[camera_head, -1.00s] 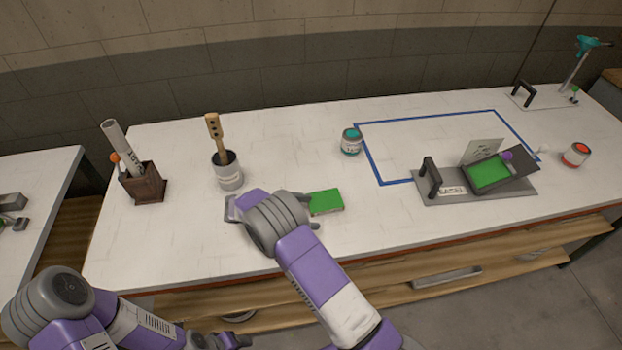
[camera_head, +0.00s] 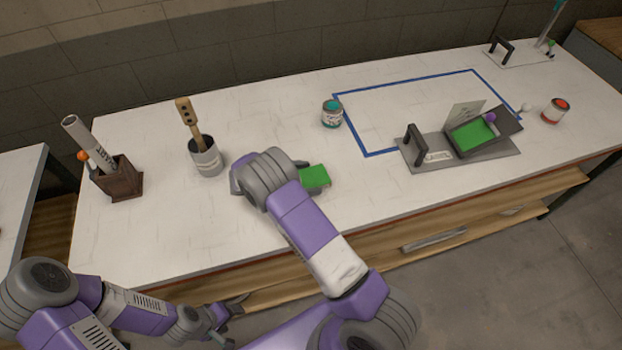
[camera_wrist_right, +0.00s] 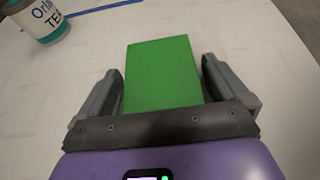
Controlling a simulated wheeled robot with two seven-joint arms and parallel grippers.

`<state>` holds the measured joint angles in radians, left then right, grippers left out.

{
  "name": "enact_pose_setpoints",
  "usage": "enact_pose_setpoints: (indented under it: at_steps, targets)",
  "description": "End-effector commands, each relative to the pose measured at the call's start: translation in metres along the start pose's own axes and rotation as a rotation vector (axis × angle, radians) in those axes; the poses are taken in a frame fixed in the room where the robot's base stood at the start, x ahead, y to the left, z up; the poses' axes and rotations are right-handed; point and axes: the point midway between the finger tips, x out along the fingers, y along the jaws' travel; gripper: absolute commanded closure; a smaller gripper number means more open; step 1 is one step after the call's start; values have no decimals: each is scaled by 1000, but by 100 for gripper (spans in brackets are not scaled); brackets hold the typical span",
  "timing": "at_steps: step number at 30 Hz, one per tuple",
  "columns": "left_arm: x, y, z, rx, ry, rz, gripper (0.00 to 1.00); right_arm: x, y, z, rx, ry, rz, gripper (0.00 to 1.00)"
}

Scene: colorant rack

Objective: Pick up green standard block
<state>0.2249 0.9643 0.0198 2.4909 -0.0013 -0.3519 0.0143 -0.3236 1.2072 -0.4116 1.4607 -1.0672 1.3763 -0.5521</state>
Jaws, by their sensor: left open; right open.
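The green standard block (camera_head: 314,178) lies on the white worktop, partly hidden behind my right arm in the head view. In the right wrist view the green block (camera_wrist_right: 162,72) sits between the two open fingers of my right gripper (camera_wrist_right: 164,85), with a gap on each side; its far end reaches beyond the fingertips. In the head view my right wrist covers most of that gripper. My left gripper (camera_head: 232,318) is open and empty, low in front of the table's front edge, away from the block.
A teal-marked can (camera_head: 332,114) stands behind the block. A grey can (camera_head: 206,158) with a brush and a brown holder (camera_head: 118,180) stand left. A grey stand (camera_head: 480,150) holds another green piece at right. Worktop around the block is clear.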

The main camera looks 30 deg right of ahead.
Motion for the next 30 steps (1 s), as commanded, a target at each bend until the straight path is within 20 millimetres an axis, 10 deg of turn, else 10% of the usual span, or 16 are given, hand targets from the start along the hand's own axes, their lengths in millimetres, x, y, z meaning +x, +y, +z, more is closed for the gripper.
enact_pose_setpoints:
  at_steps: [5,14,23,30]
  targets:
    - [0,0,0,0,0,0,36,0,0,0,0,0,1,0]
    - [0,0,0,0,0,0,36,0,0,0,0,0,0,43]
    - [-1,0,0,0,0,0,36,-3,0,6,2,0,1,43]
    - [-7,3,0,0,0,0,36,-20,0,48,5,1,1,43]
